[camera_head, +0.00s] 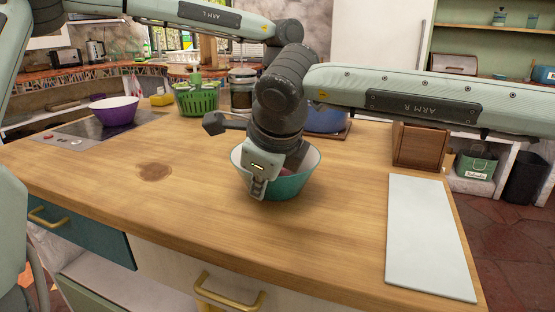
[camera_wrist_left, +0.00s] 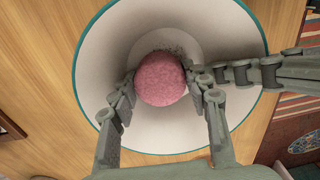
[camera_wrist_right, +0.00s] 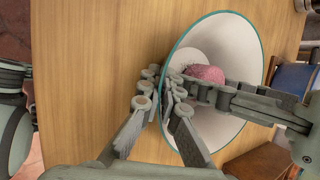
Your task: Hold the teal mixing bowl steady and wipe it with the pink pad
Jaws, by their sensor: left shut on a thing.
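The teal mixing bowl (camera_head: 290,187) stands upright on the wooden counter, its pale inside facing up. My right gripper (camera_head: 258,188) is at its near rim. In the right wrist view its fingers (camera_wrist_right: 163,92) are closed together with the rim between them. My left gripper (camera_wrist_left: 160,82) is over the bowl with its fingers on either side of the round pink pad (camera_wrist_left: 160,78), holding it down inside. A dark speckled patch shows on the bowl's inside beside the pad (camera_wrist_left: 178,48). In the head view my right arm hides the left gripper and most of the pad.
A white board (camera_head: 428,235) lies at the right of the counter, near a wooden box (camera_head: 418,147). A green basket (camera_head: 196,100), a glass jar (camera_head: 243,90) and a blue pot (camera_head: 325,120) stand behind. A purple bowl (camera_head: 114,111) sits far left. The counter's front left is clear.

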